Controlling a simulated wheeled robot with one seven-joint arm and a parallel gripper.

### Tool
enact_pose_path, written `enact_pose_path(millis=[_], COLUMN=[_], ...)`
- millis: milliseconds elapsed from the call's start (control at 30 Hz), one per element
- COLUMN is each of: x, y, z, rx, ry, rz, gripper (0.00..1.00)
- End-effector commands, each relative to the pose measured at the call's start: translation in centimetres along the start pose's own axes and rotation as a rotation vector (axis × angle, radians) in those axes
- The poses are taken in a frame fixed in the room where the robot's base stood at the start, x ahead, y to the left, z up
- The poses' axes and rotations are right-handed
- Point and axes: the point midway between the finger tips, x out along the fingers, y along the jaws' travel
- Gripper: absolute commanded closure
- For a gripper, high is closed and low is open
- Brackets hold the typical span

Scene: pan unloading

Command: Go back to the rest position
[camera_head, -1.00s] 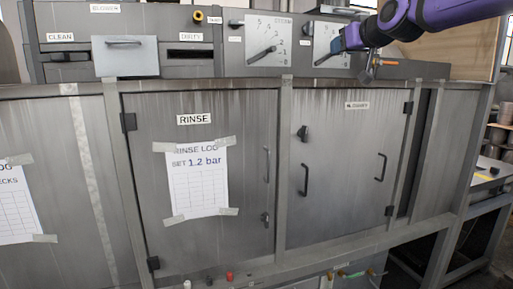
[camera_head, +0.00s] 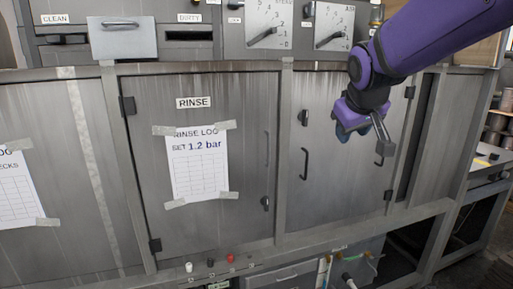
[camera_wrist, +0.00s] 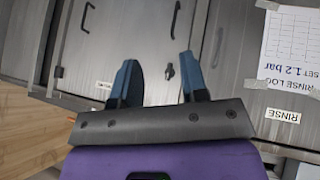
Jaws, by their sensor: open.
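My gripper (camera_head: 350,128) is at the end of my purple arm, in front of the right cabinet door (camera_head: 335,180) in the head view. In the wrist view its two blue fingers (camera_wrist: 157,82) are spread apart with nothing between them. The cabinet front shows upside down behind the fingers, and they appear clear of it. In the head view the fingers point down and are partly hidden by the gripper body.
The grey cabinet has a door labelled RINSE (camera_head: 195,103) with a taped paper log (camera_head: 198,165). Handles and latches stick out from the doors. Two dials (camera_head: 268,25) sit above. Small knobs (camera_head: 210,263) and a drawer (camera_head: 283,278) are below.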

Motion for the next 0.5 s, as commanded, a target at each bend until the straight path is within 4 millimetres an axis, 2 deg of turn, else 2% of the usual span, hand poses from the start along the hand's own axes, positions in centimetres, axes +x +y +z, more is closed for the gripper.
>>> enact_pose_path(millis=[300, 500], x=[-6.2, -9.3], y=[1.2, 2.2], z=[9.0, 15.2], rx=[0.108, 0.204], ry=[-0.085, -0.122], rz=[0.041, 0.0], gripper=[0.6, 0.6])
